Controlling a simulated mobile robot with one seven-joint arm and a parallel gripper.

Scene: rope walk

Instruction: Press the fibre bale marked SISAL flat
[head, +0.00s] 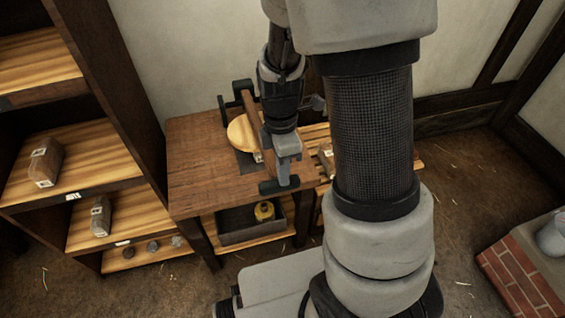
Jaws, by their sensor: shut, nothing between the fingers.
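No bale can be read as SISAL; the labels are too small. A small light patch, maybe a label, shows beside a round wooden disc (241,133) on the bench, but any bale there is hidden behind my arm. The disc is in a dark-ended wooden frame that looks like a press (246,103). My gripper (284,179) points down at the near side of this frame, shut and empty. I cannot tell whether it touches the frame. A brown labelled block (46,163) lies on the left shelf, and another (101,215) lies one shelf lower.
The wooden bench (195,160) stands beside a tall shelf unit (110,80). Under it is a dark tray (237,226) with a yellow object (264,211). Small dark lumps (153,246) lie on the lowest shelf. A brick structure (520,275) stands at right; floor before it is open.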

